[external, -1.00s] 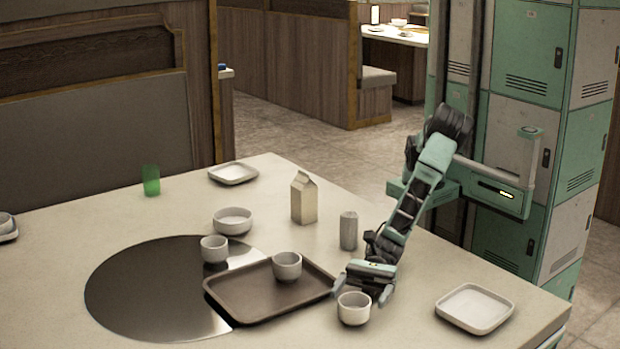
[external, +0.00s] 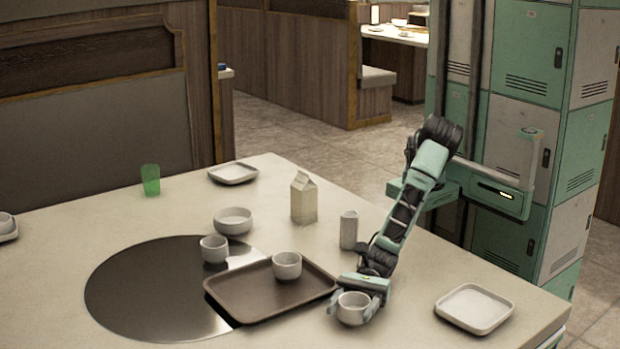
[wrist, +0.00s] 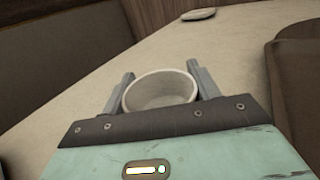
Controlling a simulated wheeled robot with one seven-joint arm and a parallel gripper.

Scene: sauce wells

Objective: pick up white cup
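A white cup (external: 353,308) stands upright on the table near its front edge, right of the brown tray. My gripper (external: 354,311) is low around this cup, one finger on each side. In the wrist view the white cup (wrist: 160,91) sits between the two fingers of my gripper (wrist: 160,82). The fingers are spread about as wide as the cup, and small gaps seem to show at the rim. Whether they touch its lower wall is hidden. Another white cup (external: 287,265) stands on the tray, and a third white cup (external: 214,249) stands beside the tray on the dark round plate.
The brown tray (external: 262,310) lies left of my gripper. A square white dish (external: 474,308) is to the right. A bowl (external: 233,221) and green glass (external: 150,180) are farther left.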

